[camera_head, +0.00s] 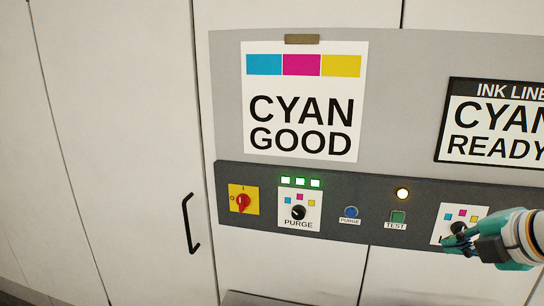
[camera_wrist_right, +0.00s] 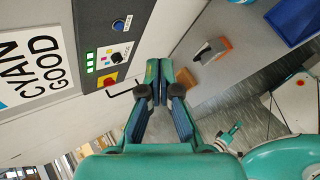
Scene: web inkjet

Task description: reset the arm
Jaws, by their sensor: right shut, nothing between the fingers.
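My right gripper (camera_head: 452,241) comes in from the right edge of the head view. Its tips are in front of the right-hand selector plate (camera_head: 447,222), covering its lower part. I cannot tell whether they touch it. In the right wrist view the gripper (camera_wrist_right: 159,68) is shut, with its fingers together and nothing between them.
The dark control strip carries a red rotary switch (camera_head: 243,201), a black purge knob (camera_head: 298,212), a blue button (camera_head: 351,212) and a green test button (camera_head: 397,217). A black door handle (camera_head: 188,223) sticks out at the left.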

